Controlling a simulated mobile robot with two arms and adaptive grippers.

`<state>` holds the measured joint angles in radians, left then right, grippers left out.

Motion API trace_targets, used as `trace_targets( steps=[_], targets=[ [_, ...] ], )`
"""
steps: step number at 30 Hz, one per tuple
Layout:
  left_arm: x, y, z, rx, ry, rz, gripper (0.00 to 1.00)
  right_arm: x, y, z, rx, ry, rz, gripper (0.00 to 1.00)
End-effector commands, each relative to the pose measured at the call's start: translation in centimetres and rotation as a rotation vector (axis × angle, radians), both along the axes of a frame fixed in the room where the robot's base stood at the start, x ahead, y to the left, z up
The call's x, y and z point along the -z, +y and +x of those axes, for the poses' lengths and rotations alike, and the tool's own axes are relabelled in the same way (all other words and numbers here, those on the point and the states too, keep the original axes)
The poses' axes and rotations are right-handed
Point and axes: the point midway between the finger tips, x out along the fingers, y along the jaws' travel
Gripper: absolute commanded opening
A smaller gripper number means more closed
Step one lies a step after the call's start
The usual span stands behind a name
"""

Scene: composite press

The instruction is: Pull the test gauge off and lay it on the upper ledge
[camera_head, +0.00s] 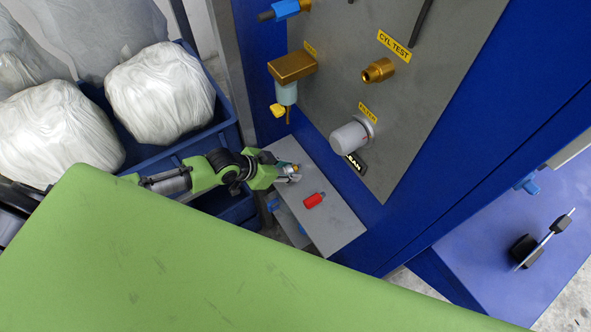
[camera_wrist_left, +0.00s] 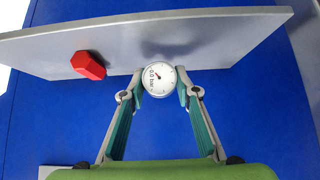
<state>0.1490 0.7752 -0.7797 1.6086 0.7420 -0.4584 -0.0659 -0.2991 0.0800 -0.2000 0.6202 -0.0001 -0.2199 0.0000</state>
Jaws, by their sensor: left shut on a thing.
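The test gauge (camera_wrist_left: 158,79) is a small round dial with a white face, seen in the left wrist view between my left fingertips (camera_wrist_left: 158,92). My left gripper (camera_head: 289,173) is shut on it. The gripper is at the left part of the grey upper ledge (camera_head: 338,228), which also shows in the left wrist view (camera_wrist_left: 225,38). I cannot tell whether the gauge touches the ledge. The brass CYL TEST fitting (camera_head: 378,71) on the panel is bare. My right gripper is not in view.
A red cap-like piece (camera_head: 314,200) lies on the ledge beside the gripper. A pale round knob (camera_head: 350,137) and a brass-topped filter (camera_head: 290,68) jut from the panel above. A blue bin (camera_head: 228,130) with white bags stands left. The ledge's right end is clear.

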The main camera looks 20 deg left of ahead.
Motion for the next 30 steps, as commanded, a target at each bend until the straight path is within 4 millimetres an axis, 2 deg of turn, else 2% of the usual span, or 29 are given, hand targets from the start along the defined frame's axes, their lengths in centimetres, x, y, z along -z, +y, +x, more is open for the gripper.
trace_targets(
  steps=[11, 30],
  targets=[
    [0.1, 0.0, 0.0, -0.001, -0.001, 0.002, 0.03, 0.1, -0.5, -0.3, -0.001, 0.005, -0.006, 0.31],
    [1.7, 0.0, 0.1, 0.0, -0.002, 0.001, 0.03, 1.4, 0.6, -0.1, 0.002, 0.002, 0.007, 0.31]
  ],
)
